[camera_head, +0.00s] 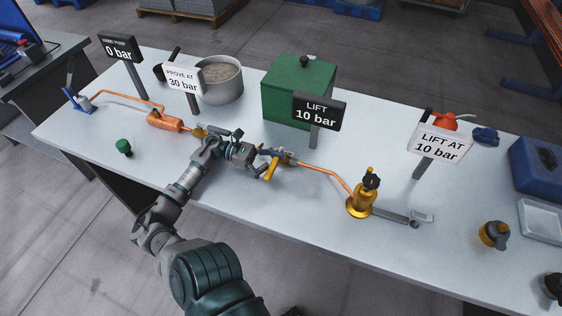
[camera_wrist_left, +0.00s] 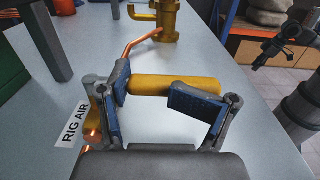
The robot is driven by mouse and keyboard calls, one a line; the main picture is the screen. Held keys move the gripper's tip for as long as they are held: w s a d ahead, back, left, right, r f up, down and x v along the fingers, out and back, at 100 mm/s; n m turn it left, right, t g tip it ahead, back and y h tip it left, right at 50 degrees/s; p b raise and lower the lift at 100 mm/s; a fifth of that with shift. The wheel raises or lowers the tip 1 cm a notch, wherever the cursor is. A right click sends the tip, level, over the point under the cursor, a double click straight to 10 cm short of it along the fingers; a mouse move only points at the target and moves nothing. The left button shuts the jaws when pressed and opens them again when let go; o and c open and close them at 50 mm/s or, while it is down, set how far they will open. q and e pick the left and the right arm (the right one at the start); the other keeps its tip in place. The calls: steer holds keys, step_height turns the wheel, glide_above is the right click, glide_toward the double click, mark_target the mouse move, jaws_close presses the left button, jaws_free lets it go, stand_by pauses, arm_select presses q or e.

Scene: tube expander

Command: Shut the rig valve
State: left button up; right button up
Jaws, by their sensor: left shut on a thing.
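The rig valve has a yellow lever handle (camera_head: 271,169) on the copper pipe line at the middle of the bench. In the left wrist view the yellow handle (camera_wrist_left: 175,86) lies crosswise between the blue-padded fingers. My left gripper (camera_head: 260,160) is shut on this handle; it also shows in the left wrist view (camera_wrist_left: 160,100). The "RIG AIR" label (camera_wrist_left: 75,124) lies on the bench left of the fingers. The valve body is partly hidden by the gripper. A dark jointed gripper (camera_wrist_left: 283,46), seemingly my right one, shows at the upper right, its jaws unclear.
A brass pump-like fitting (camera_head: 360,202) stands right of the valve, joined by copper pipe. Signs on posts, such as "LIFT 10 bar" (camera_head: 319,112), stand behind. A green box (camera_head: 298,88) and a grey pot (camera_head: 221,80) are at the back. The front bench strip is mostly clear.

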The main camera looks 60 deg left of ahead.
arm_select(q)
steer(key=shift+s+d+f, duration=0.35)
steer(key=shift+d, duration=0.05)
steer(key=o, duration=1.5)
steer(key=shift+s, duration=0.1)
steer(key=o, duration=0.4)
steer(key=shift+s+d+r, duration=0.1)
steer(key=shift+d+r, duration=0.05)
steer(key=shift+r, duration=0.05)
steer(key=shift+a+r, duration=0.15)
steer(key=shift+a, duration=0.05)
steer(key=shift+s+a, duration=0.2)
steer(key=shift+a, duration=0.25)
steer(key=v, duration=1.1)
steer(key=shift+w+a+f, duration=0.15)
steer(key=shift+a+f, duration=0.1)
steer(key=shift+a, duration=0.05)
steer(key=shift+d, duration=0.1)
steer(key=shift+d+r, duration=0.15)
